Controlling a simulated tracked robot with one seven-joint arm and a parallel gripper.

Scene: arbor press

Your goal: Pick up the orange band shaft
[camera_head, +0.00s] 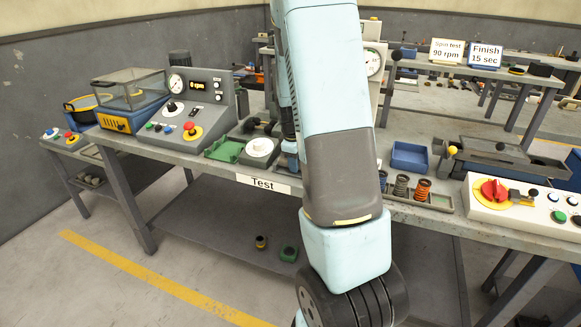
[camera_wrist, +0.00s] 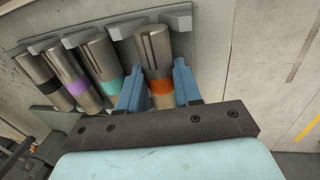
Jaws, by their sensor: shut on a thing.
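The orange band shaft (camera_wrist: 158,62) shows in the wrist view as a grey metal cylinder with slots at its upper end and an orange band. My gripper (camera_wrist: 157,85) has its two blue fingers on either side of this shaft at the band, shut on it. The shaft lies in line with the other shafts, by the grey holder blocks; I cannot tell whether it is lifted clear. In the head view my arm hides the gripper and the shaft.
Shafts with teal (camera_wrist: 100,62), purple (camera_wrist: 71,75) and black (camera_wrist: 44,85) bands lie left of the held shaft, the teal one close to my left finger. In the head view, the Test bench (camera_head: 215,168) carries a gauge panel (camera_head: 200,100) and a blue bin (camera_head: 409,156).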

